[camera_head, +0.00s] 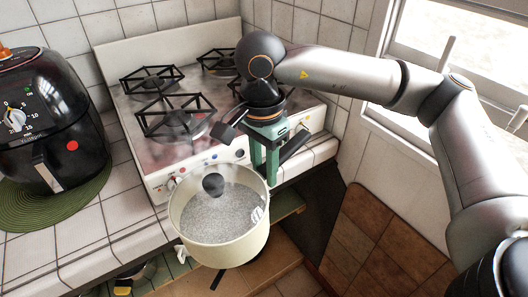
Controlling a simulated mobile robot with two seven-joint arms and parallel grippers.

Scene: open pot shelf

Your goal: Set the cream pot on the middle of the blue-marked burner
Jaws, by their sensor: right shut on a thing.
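The cream pot (225,253) is in front of the stove, low and apart from the burners. It looks upright. A dark knob (213,184) sits over its grey, speckled top, which looks like a see-through lid. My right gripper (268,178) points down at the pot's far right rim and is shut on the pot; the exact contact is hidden. The stove (140,107) has several burners with black grates, such as the front left one (178,122). A blue mark (214,156) shows on its front panel; I cannot tell which burner it marks. My left gripper is out of view.
A black air fryer (62,125) stands on a green round mat (88,193) left of the stove. The white tiled counter (115,240) runs along the front left. A wall and window (440,35) close off the right. My right arm passes over the stove's right side.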

